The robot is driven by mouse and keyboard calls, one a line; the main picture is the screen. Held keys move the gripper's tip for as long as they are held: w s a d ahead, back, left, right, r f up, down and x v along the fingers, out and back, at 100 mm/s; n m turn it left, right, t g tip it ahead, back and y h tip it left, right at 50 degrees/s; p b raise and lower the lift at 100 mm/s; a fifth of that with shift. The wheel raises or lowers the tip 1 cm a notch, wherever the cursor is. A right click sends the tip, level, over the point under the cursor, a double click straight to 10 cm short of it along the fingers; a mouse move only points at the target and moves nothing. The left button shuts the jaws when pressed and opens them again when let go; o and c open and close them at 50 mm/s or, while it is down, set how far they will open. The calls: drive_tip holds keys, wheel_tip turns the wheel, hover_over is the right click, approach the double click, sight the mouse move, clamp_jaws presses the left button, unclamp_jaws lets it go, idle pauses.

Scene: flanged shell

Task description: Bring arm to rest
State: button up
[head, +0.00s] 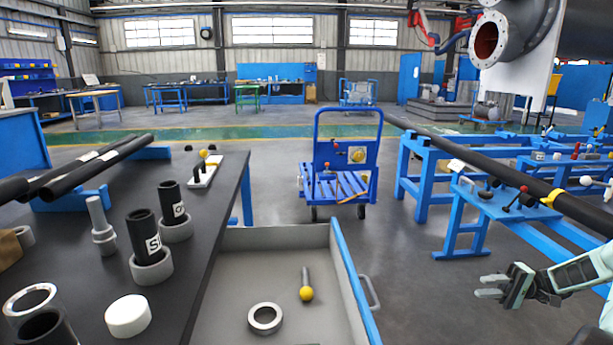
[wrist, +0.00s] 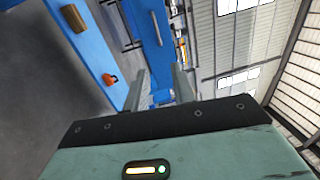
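My gripper (head: 484,286) is at the right of the head view, at the end of my pale green arm (head: 585,270). It is held out over the open grey floor, to the right of the drawer and below the blue stands. Its fingers point left. In the wrist view my gripper (wrist: 161,82) shows two grey fingers standing apart with nothing gripped between them. Nothing appears to touch it.
An open grey drawer (head: 225,300) holds a metal ring (head: 265,318) and a yellow-knobbed pin (head: 306,292). The dark table (head: 110,235) at left carries tubes and rings. Blue stands (head: 500,205) with a long black pipe are behind my gripper. A blue cart (head: 340,190) stands mid-floor.

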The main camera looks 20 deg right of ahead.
drive_tip(key=w+a+r+n+g+h, duration=0.15)
drive_tip(key=a+r+g+h, duration=0.25)
drive_tip(key=a+h, duration=0.6)
drive_tip(key=w+a+r+n+g+h, duration=0.1)
drive_tip(key=w+a+r+g+h, duration=0.3)
drive_tip(key=a, duration=1)
drive_tip(key=s+a+r+n+t+h, duration=0.2)
drive_tip(key=s+a+r+t+h, duration=0.35)
drive_tip(key=a, duration=0.35)
drive_tip(key=s+a+r+n+g+y, duration=0.1)
drive_tip(key=s+a+r+n+g, duration=0.2)
drive_tip(key=s+a+n, duration=0.85)
drive_tip(key=s+a+r+m+p, duration=0.1)
drive_tip(key=a+r+m+p, duration=0.1)
drive_tip(key=r+p, duration=0.6)
drive_tip(key=a+r+m+p, duration=0.2)
drive_tip(key=a+r+p, duration=0.2)
drive_tip(key=r+p, duration=0.3)
drive_tip(key=shift+s+r+m+p, duration=0.35)
drive_tip(key=shift+m+p, duration=0.05)
drive_tip(key=shift+p, duration=0.15)
drive_tip(key=shift+d, duration=0.1)
